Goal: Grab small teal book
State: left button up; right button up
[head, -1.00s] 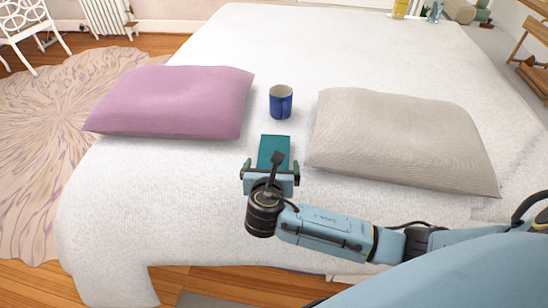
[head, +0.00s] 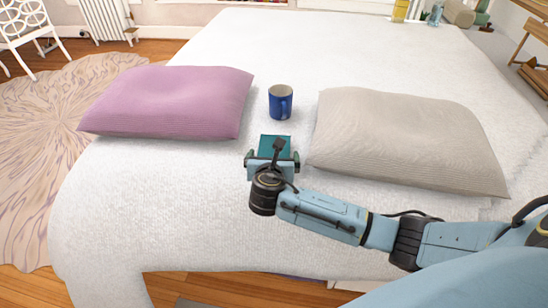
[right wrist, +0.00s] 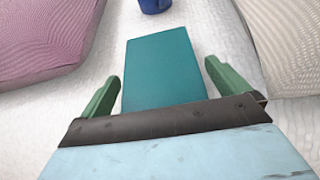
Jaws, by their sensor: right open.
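The small teal book (head: 275,143) lies flat on the white bed between the two pillows, partly hidden by my right gripper in the head view. In the right wrist view the teal book (right wrist: 164,68) lies between the green fingers, its near end hidden by the gripper body. My right gripper (right wrist: 163,85) is open, with a finger on each side of the book and a gap visible on both sides. It also shows over the book's near end in the head view (head: 272,160). My left gripper is not in view.
A blue mug (head: 280,103) stands on the bed just beyond the book. A pink pillow (head: 168,102) lies to the left and a beige pillow (head: 405,140) to the right.

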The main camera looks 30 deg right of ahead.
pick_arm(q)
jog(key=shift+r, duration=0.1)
pick_arm(e)
jog(key=shift+w, duration=0.1)
jog(key=c, duration=1.1)
jog(key=shift+o, duration=0.2)
jog(key=shift+r, duration=0.1)
jog(key=shift+r, duration=0.15)
notch_tip(320, 180, up, 8)
jog(key=p, duration=0.4)
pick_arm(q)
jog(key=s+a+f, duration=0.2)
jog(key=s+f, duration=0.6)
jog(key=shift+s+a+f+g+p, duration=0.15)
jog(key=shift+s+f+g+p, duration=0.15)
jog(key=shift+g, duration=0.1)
pick_arm(e)
jog(key=shift+r, duration=0.85)
